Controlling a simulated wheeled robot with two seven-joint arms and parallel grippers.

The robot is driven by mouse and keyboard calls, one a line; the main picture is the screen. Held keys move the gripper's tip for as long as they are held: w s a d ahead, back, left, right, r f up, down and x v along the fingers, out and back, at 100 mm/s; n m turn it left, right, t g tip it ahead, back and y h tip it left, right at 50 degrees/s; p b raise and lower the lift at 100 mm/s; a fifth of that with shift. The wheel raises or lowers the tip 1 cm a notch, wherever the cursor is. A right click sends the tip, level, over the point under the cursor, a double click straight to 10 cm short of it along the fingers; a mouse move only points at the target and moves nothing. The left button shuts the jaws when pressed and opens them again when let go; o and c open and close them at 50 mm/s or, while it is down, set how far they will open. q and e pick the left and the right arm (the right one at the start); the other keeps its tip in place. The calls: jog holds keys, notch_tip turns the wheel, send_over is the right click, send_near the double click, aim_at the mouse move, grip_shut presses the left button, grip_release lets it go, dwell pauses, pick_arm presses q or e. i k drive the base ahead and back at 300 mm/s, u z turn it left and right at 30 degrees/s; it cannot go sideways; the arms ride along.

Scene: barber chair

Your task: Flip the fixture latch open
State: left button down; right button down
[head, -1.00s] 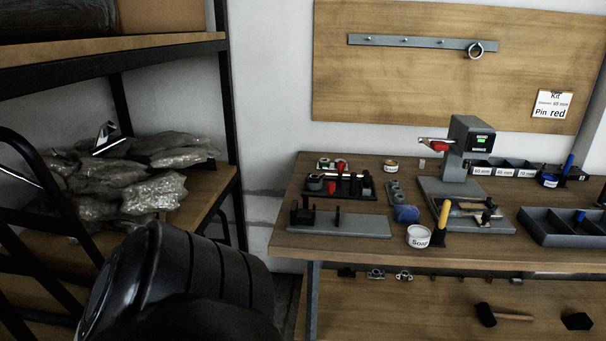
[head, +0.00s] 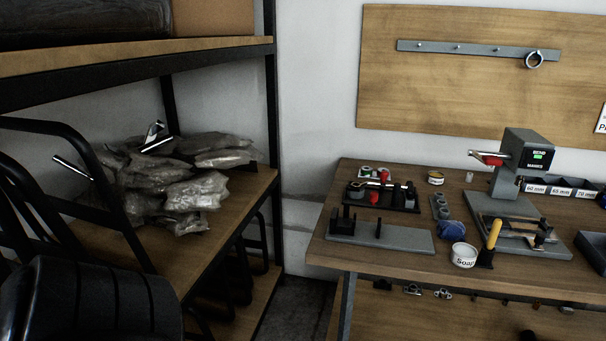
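A workbench (head: 318,246) stands at the right. At its left front lies a grey plate fixture (head: 405,241) with a black block (head: 342,222) and a thin upright post. Farther right, a grey press (head: 522,160) with a red-tipped lever (head: 490,159) rises over a grey base. On that base is a low frame with a small black clamp-like part (head: 543,230). I cannot tell which of these carries the latch, or the latch's position. Neither of my grippers is in view.
A white tub (head: 464,255), a yellow-handled tool (head: 494,234) and a blue lump (head: 452,230) crowd the bench middle. A black tray (head: 408,208) holds small parts. A shelf (head: 262,182) with plastic bags (head: 190,190) stands left, with floor between it and the bench.

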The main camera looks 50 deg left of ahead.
aim_at(384, 174)
jog(key=u, duration=1.8)
jog(key=i, duration=0.5)
